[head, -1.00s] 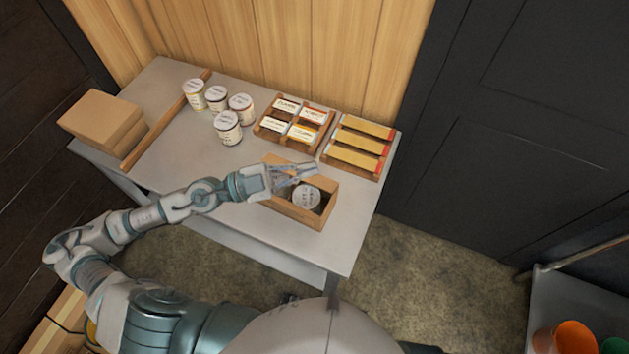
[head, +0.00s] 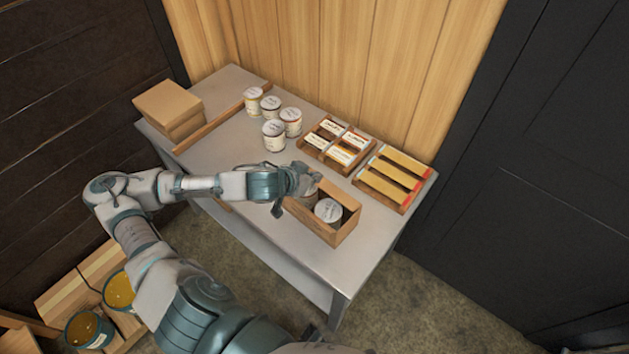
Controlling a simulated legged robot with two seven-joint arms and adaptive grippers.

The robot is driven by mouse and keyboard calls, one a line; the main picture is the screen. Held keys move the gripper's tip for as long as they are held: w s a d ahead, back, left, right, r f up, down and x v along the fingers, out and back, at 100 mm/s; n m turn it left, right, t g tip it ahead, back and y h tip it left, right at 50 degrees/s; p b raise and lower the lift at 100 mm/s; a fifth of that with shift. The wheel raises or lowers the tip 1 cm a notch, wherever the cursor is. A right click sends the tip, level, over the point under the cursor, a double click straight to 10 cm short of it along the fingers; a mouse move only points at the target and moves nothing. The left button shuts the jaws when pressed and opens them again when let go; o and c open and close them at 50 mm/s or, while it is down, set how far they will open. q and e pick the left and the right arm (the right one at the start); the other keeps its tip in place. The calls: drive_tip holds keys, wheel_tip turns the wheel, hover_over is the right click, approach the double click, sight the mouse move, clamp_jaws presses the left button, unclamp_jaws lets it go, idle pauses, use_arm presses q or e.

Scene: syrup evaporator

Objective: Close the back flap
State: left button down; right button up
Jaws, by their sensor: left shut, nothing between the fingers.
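An open wooden box (head: 349,229) stands near the front edge of the grey table, with a white-lidded jar (head: 327,210) inside it. My left gripper (head: 305,186) is at the box's left back side, over or beside its back edge. Its fingers are shut and look empty. The arm and gripper hide the back left part of the box, so I cannot tell how the back flap stands or whether the gripper touches it. My right gripper is not in view.
Several white-lidded jars (head: 274,136) stand behind the gripper. A divided tray of labelled packets (head: 337,143) and a tray of yellow-brown bars (head: 393,178) lie behind the box. Cardboard boxes (head: 168,108) sit at the table's left end. The table (head: 290,262) is bare in front of the box.

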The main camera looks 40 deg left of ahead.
use_arm(q)
hover_over(322, 186)
drive_tip(key=d, duration=0.1)
drive_tip(key=f, duration=0.5)
drive_tip(key=shift+w+d, duration=0.1)
drive_tip(key=shift+w, duration=0.2)
drive_tip(key=shift+s+a+f, duration=0.15)
drive_tip(key=shift+s+f, duration=0.2)
drive_tip(key=shift+f, duration=0.25)
drive_tip(key=shift+s+a+f, duration=0.1)
drive_tip(key=shift+s+f, duration=0.25)
drive_tip(key=shift+f, duration=0.2)
drive_tip(key=shift+s+d+f, duration=0.1)
drive_tip(key=shift+s+f, duration=0.2)
drive_tip(key=shift+f, duration=0.15)
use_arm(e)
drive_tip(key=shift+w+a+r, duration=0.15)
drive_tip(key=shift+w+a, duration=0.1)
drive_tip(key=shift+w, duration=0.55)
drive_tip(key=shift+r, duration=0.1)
use_arm(q)
drive_tip(key=shift+s+f+p, duration=0.8)
drive_tip(key=shift+f+p, duration=0.25)
drive_tip(key=shift+f, duration=0.1)
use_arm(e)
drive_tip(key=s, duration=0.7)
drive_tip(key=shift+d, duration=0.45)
